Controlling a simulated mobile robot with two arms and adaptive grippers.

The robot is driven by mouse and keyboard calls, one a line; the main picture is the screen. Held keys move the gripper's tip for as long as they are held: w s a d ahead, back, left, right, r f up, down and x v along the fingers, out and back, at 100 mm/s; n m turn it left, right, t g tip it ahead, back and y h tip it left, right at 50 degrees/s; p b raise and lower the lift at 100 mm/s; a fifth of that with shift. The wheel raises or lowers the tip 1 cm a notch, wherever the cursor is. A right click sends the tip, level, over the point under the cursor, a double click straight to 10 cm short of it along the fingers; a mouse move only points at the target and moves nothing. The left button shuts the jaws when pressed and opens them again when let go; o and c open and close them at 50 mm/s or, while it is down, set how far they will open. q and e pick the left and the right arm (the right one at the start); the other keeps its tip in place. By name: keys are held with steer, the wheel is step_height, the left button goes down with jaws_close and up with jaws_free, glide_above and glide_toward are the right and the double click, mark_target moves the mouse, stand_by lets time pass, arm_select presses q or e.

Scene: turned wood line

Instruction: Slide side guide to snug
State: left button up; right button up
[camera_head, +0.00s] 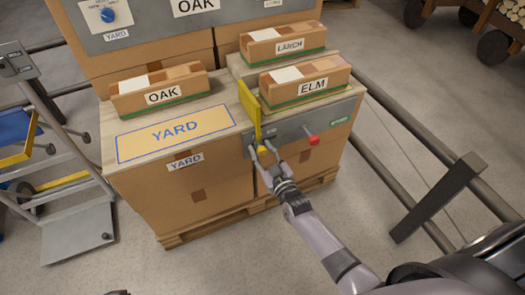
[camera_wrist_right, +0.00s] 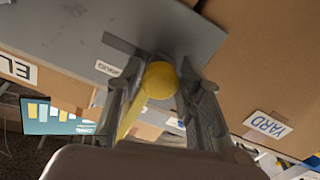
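The side guide is a yellow upright plate (camera_head: 250,108) at the left of the ELM box (camera_head: 305,82). A gap shows between the guide and that box. A yellow round knob (camera_head: 262,149) sits below the guide, in front of the grey front panel (camera_head: 290,130). My right gripper (camera_head: 263,148) reaches up to the knob, one finger on each side. In the right wrist view the knob (camera_wrist_right: 160,80) lies between both fingers; whether they press on it I cannot tell. A yellow strip (camera_wrist_right: 130,115) shows beside the left finger.
A red knob (camera_head: 313,140) is on the same panel to the right. The OAK box (camera_head: 160,97) and LARCH box (camera_head: 283,47) stand on the top, with a bare YARD mat (camera_head: 175,133) at left. Rails and a dark post (camera_head: 437,197) lie at right.

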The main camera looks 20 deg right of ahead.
mark_target(273, 137)
jaws_close()
stand_by(0.4)
steer(key=d, duration=0.5)
steer(key=shift+w+d, duration=0.2)
steer(key=shift+d, duration=0.05)
arm_select(q)
steer(key=shift+s+a+f+g, duration=0.1)
steer(key=shift+s+a+g, duration=0.1)
steer(key=shift+s, duration=0.2)
steer(key=shift+s+a+g, duration=0.1)
steer(key=shift+s+g, duration=0.1)
steer(key=shift+s, duration=0.15)
arm_select(e)
steer(key=shift+o, duration=1.9)
jaws_free()
steer(key=shift+d, duration=0.1)
arm_select(q)
steer(key=shift+d, duration=0.15)
